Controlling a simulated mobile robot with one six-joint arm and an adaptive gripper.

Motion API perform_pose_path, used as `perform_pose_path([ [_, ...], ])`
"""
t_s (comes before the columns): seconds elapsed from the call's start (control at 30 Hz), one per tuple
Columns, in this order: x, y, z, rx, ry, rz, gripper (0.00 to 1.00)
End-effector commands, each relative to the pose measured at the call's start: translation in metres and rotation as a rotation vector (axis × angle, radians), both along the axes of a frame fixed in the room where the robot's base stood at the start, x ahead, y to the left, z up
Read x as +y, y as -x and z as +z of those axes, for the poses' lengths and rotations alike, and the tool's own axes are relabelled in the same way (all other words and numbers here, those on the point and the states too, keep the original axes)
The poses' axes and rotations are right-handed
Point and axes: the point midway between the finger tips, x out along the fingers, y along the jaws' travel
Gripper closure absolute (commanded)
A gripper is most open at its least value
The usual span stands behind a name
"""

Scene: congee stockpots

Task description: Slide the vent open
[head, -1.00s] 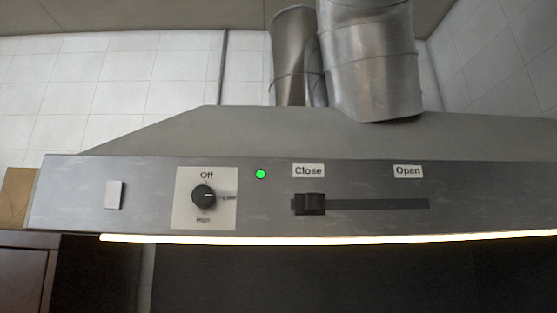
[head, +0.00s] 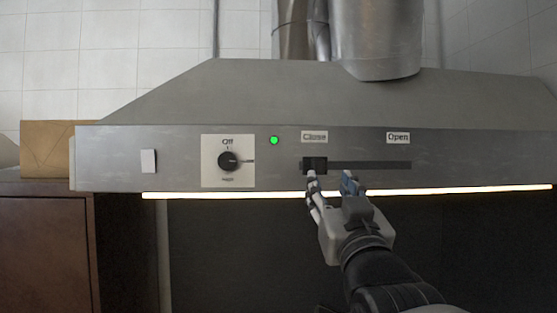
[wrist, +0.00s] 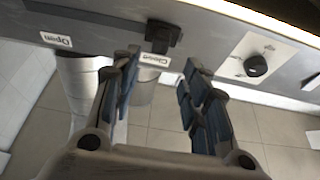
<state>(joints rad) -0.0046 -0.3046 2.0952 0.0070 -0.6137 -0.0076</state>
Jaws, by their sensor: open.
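The black vent slider knob (head: 314,164) sits at the left end of its dark slot (head: 372,165) on the steel hood front, under the "Close" label (head: 314,136). The "Open" label (head: 398,137) is above the slot's right end. My gripper (head: 331,180) is open and empty, just below the slot. Its left fingertip overlaps the knob's lower part in the head view; its right fingertip is right of the knob. In the wrist view the knob (wrist: 163,35) lies beyond the spread fingertips (wrist: 160,70), with nothing between them. I cannot tell whether a finger touches the knob.
A rotary dial (head: 228,160) and a lit green lamp (head: 274,140) are left of the slider. A white switch (head: 149,161) is further left. A light strip (head: 230,195) runs under the hood edge. A brown box (head: 60,145) stands on the left cabinet (head: 45,250).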

Motion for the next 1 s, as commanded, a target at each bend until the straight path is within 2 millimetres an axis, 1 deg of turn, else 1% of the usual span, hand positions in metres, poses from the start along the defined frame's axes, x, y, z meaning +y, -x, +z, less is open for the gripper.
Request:
perform_pose_path([
  [0.03, 0.0, -0.012, 0.006, 0.004, 0.0, 0.0, 0.58],
  [0.2, 0.0, -0.045, 0.02, 0.003, 0.0, 0.0, 0.58],
  [0.3, 0.0, -0.06, 0.026, 0.002, 0.0, 0.0, 0.58],
  [0.4, 0.0, -0.072, 0.031, 0.001, 0.0, 0.0, 0.58],
  [0.6, 0.0, -0.082, 0.034, 0.001, 0.0, 0.0, 0.58],
  [0.87, 0.0, -0.083, 0.034, 0.001, 0.0, 0.0, 0.58],
  [1.0, 0.0, -0.083, 0.034, 0.001, 0.0, 0.0, 0.68],
])
